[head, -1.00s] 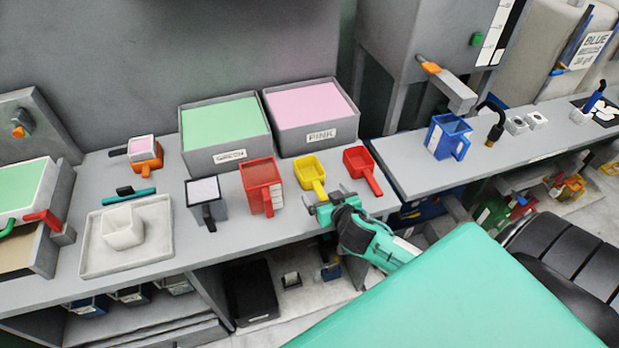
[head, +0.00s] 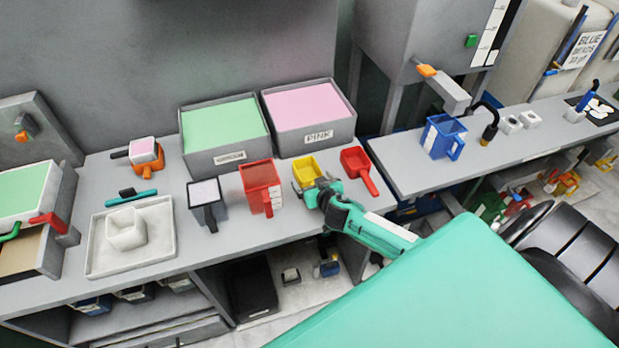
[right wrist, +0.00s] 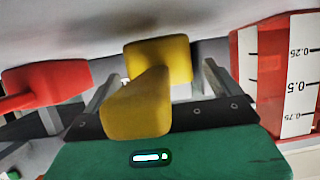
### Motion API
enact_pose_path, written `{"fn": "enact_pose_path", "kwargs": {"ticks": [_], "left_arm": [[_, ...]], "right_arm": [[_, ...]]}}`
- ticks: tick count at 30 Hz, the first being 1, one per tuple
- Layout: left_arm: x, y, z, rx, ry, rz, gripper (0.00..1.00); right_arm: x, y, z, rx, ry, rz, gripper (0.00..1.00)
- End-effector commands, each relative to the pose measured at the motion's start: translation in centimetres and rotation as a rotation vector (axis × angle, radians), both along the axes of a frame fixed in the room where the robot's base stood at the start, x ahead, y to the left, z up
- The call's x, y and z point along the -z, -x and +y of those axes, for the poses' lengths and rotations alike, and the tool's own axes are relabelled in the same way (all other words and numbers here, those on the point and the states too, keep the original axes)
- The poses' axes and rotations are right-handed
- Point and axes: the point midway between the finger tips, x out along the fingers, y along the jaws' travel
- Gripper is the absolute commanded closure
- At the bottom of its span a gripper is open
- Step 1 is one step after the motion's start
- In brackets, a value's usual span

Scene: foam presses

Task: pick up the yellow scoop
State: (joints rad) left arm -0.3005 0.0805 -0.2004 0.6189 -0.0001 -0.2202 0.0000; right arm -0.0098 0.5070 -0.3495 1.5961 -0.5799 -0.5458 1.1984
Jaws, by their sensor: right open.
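The yellow scoop (head: 307,170) stands on the grey bench between a red jug and a red scoop. My right gripper (head: 316,187) is at the scoop's near side, over its handle, and hides the handle in the head view. In the right wrist view the yellow scoop (right wrist: 172,60) has its handle pointing toward the camera, between the two fingers of the open right gripper (right wrist: 155,85). A gap shows on each side of the handle. My left gripper is not in view.
The red scoop (head: 356,160) is close on the right, and the red jug (head: 260,180) close on the left. Green (head: 240,157) and pink (head: 328,135) bins stand behind. A dark-handled cup (head: 205,194) and a white tray (head: 160,262) are further left.

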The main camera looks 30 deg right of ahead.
Motion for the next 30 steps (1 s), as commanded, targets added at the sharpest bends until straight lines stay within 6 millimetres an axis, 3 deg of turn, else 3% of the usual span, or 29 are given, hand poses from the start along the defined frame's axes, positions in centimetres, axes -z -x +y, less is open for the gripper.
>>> {"fn": "enact_pose_path", "kwargs": {"ticks": [7,15,25,30], "left_arm": [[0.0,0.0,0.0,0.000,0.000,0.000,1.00],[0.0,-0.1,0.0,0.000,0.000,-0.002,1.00],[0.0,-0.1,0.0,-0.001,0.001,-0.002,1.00],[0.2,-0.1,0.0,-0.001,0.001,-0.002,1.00]], "right_arm": [[0.1,-0.1,0.0,-0.001,0.000,0.000,0.05],[0.1,-0.1,0.0,-0.001,0.000,0.000,0.57],[-0.3,-0.1,0.0,-0.001,0.001,-0.002,0.57],[-1.8,-0.2,0.0,0.000,0.002,-0.004,0.57]]}}
